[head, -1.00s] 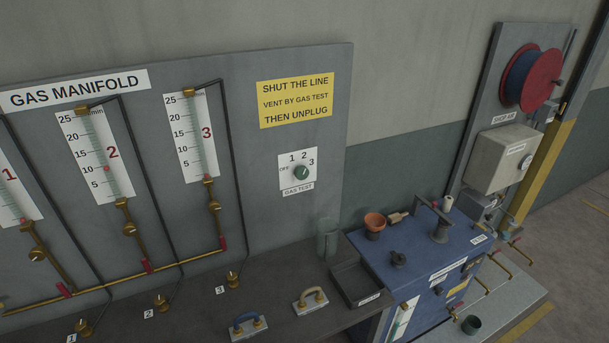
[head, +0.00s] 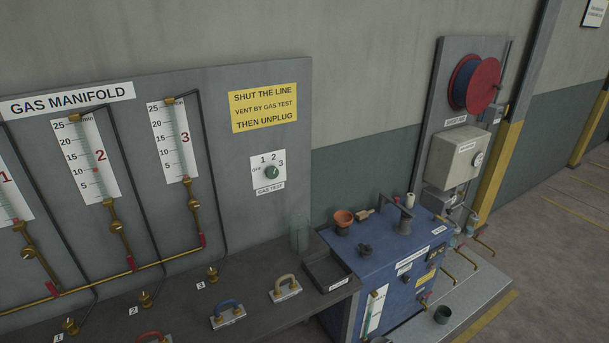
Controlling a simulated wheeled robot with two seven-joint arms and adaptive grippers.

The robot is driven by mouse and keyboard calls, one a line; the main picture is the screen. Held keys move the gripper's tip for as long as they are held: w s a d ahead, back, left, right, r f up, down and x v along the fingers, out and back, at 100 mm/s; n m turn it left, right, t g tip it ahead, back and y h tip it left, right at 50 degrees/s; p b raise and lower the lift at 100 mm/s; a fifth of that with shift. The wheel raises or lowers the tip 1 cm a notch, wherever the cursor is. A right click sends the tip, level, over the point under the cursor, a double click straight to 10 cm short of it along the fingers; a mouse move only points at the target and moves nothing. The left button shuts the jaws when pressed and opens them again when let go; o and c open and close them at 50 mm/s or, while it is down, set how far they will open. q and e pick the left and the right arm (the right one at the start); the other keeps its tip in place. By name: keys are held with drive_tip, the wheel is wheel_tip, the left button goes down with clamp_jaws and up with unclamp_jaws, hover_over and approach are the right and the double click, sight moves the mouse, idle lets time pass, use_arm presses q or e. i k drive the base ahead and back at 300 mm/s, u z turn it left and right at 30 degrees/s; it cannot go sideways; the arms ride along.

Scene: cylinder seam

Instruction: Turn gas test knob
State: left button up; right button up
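The gas test knob (head: 271,172) is a small dark green dial on a white plate (head: 259,161) on the grey manifold panel. The plate is marked OFF, 1, 2 and 3, with a GAS TEST label (head: 270,188) below. The knob's pointer is too small to read with certainty; a light mark shows near its top. A yellow sign (head: 263,107) above it reads to shut the line, vent by gas test, then unplug. Neither of my grippers shows in the head view.
Three flow tubes (head: 172,140) with brass valves stand left of the knob. Below, a dark bench holds a glass jar (head: 299,235), a black tray (head: 327,272) and several handled plates (head: 285,288). A blue cabinet (head: 385,260) stands at right. The space before the knob looks clear.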

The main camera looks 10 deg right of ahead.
sight(272, 173)
drive_tip(key=z, duration=0.55)
drive_tip(key=i, duration=0.85)
drive_tip(key=u, duration=1.15)
